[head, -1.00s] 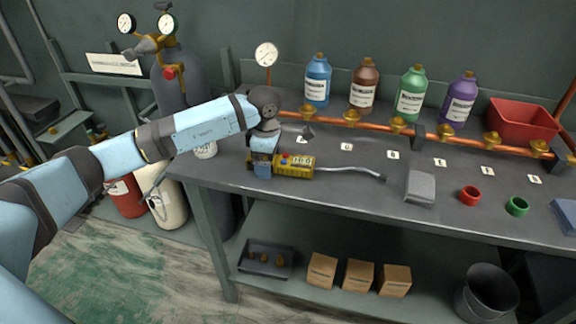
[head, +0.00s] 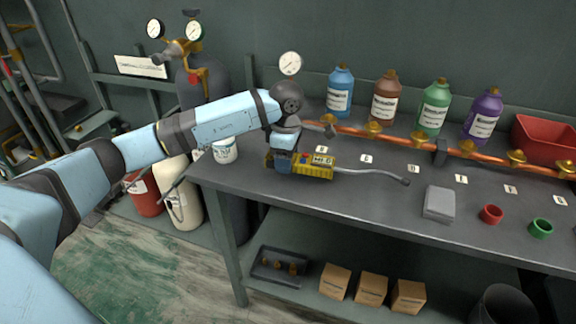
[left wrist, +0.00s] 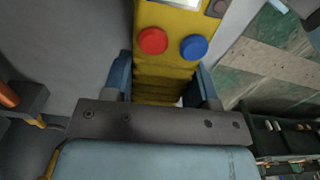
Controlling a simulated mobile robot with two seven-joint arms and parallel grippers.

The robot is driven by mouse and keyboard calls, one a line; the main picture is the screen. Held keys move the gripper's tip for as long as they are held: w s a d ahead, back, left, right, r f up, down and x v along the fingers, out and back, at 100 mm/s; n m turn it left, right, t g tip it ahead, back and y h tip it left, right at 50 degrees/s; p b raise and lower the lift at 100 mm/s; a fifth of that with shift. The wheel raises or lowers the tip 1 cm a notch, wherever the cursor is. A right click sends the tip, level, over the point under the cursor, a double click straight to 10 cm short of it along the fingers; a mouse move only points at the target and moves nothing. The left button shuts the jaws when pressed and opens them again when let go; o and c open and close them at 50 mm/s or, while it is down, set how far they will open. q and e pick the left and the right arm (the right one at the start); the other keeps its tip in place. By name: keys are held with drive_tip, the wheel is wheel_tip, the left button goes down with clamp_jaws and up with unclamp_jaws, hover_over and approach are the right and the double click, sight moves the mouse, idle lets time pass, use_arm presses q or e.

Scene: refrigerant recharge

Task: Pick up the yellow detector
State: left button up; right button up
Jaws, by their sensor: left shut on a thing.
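The yellow detector (head: 318,168) has red and blue buttons, a small display and a bent grey probe that reaches to the right. In the head view it is at the left part of the workbench top (head: 300,205). My left gripper (head: 281,166) is shut on its left end. In the left wrist view the detector's yellow body (left wrist: 167,72) sits between the two blue fingers (left wrist: 165,85). I cannot tell whether it touches the bench. My right gripper is not in view.
A copper pipe with brass valves (head: 468,147) runs along the back, with blue, brown, green and purple bottles (head: 483,116) behind it. A white cup (head: 224,150) is left of the gripper. A grey block (head: 439,203), red ring (head: 491,214) and green ring (head: 541,228) are to the right.

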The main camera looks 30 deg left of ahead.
use_arm(q)
wheel_tip(320, 180, up, 22)
drive_tip(key=p, duration=0.4)
drive_tip(key=shift+p, duration=0.35)
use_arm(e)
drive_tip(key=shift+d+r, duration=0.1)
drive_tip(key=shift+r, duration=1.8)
use_arm(q)
drive_tip(key=shift+a, duration=0.1)
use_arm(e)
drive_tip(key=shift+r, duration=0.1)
